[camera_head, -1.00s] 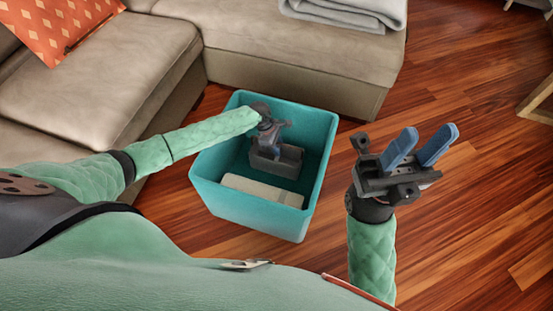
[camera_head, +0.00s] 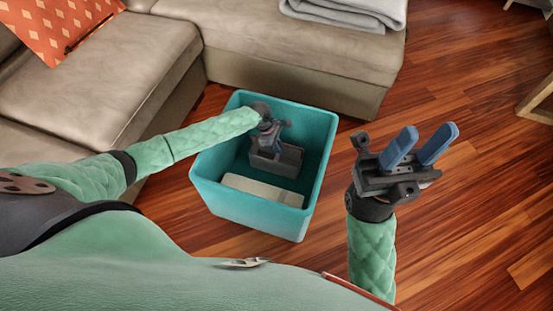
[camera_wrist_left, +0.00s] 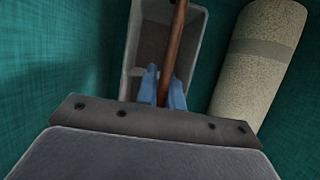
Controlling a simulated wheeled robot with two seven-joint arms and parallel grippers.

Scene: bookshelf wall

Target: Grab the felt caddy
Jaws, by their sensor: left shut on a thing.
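The felt caddy (camera_head: 277,162) is a grey open box inside the teal bin, near its far wall. In the left wrist view the caddy (camera_wrist_left: 147,52) has a brown bar-like handle (camera_wrist_left: 174,50) running along its middle. My left gripper (camera_head: 268,150) reaches down into the bin over the caddy. In the left wrist view its blue fingers (camera_wrist_left: 164,88) are shut on the handle, one on each side. My right gripper (camera_head: 424,147) is open and empty, held to the right of the bin with its blue fingers apart.
The teal bin (camera_head: 245,213) has walls all around the caddy. A cream rolled item (camera_head: 262,190) with a grey band lies in it beside the caddy. A beige sofa (camera_head: 290,50) stands behind and left. The wooden floor (camera_head: 450,230) is clear at right.

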